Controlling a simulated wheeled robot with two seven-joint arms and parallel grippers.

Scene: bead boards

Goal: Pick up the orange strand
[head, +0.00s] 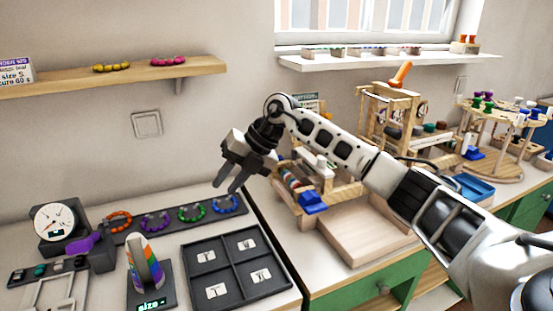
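The orange strand (119,221) is a curved, beaded ring at the left end of a dark strip-shaped board (172,229) on the left counter. Purple (155,220), green (191,213) and blue (226,204) strands lie in a row to its right. My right gripper (223,187) hangs above the blue end of the board, fingers pointing down and a gap between them. It is open and empty, well to the right of the orange strand. My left gripper is not in view.
A dial gauge (55,222) and a purple-topped device (85,243) stand left of the orange strand. A striped cone (146,263) and a four-compartment black tray (237,265) stand in front. A wall shelf (130,77) is above. Wooden racks (390,115) fill the right counter.

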